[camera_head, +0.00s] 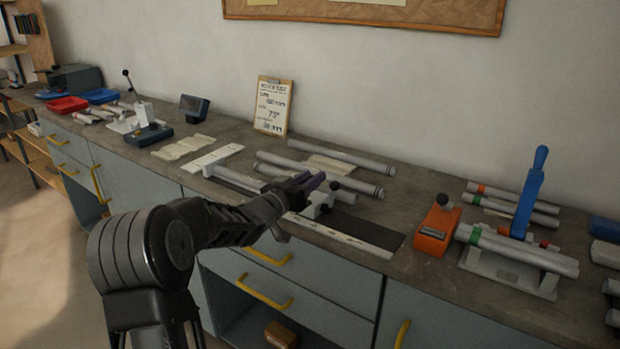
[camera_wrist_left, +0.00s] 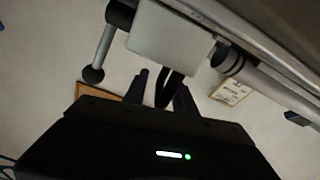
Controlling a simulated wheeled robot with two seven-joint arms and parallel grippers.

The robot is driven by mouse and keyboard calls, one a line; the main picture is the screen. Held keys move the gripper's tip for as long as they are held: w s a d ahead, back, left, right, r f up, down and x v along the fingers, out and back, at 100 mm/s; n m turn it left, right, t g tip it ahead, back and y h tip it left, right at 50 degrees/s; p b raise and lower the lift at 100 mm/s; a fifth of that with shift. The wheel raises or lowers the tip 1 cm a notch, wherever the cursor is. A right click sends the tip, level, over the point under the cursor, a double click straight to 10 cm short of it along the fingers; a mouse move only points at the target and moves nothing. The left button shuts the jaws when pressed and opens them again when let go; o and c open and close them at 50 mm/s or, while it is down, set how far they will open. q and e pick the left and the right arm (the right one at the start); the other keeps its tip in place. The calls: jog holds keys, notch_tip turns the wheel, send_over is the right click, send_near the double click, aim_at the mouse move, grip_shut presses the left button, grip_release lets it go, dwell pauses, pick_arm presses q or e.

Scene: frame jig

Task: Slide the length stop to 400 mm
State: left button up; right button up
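The length stop (camera_head: 318,206) is a pale block with a black ball knob, on the long cutting rail with a white scale strip (camera_head: 345,239). The scale's numbers are too small to read. My left gripper (camera_head: 312,182) is at the stop, just above and behind it in the head view. In the left wrist view, the fingers (camera_wrist_left: 163,92) are apart, with a dark curved piece between them; I cannot tell whether they touch it. A pale block (camera_wrist_left: 172,38) and a ball-ended lever (camera_wrist_left: 94,74) show close by. My right gripper is not in view.
Grey tubes (camera_head: 342,158) lie behind the rail. An orange box with a black knob (camera_head: 436,228) and a tube rack with a blue lever (camera_head: 528,195) stand to the right. A clipboard (camera_head: 272,106) leans on the wall. The dark rail bed right of the stop is clear.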

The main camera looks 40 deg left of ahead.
pick_arm(q)
jog(key=shift+c, duration=0.5)
grip_shut()
dwell(0.9)
